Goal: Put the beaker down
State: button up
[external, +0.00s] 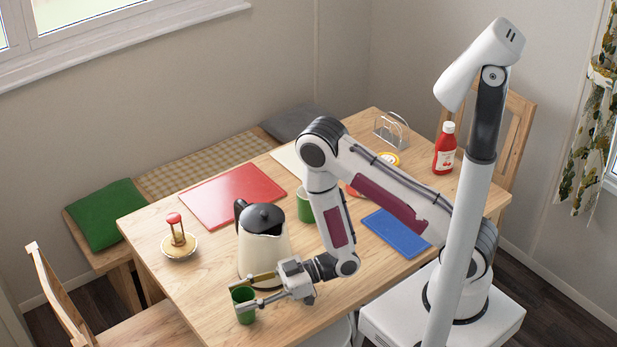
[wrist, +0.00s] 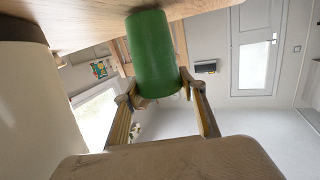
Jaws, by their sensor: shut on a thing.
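The green beaker (external: 245,314) is between the fingers of my gripper (external: 256,290), at the front edge of the wooden table (external: 190,290). My gripper is shut on it. The beaker looks roughly upright in the external view; I cannot tell whether its base touches the tabletop. In the wrist view, the beaker (wrist: 152,45) sits between the two fingertips of my gripper (wrist: 158,88), with the table (wrist: 85,22) along the top of the picture. A second green beaker (external: 304,206) stands further back, partly hidden by my arm.
A cream jug (external: 262,252) with a black lid stands close behind my gripper. A red board (external: 232,195), blue mat (external: 390,229), ketchup bottle (external: 445,150) and toast rack (external: 392,131) lie further back. Bare wood shows front left.

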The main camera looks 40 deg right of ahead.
jog(key=shift+f, duration=0.25)
jog(key=o, duration=1)
jog(key=shift+o, duration=0.2)
jog(key=shift+r, duration=0.15)
jog(key=v, duration=1.2)
dwell(0.9)
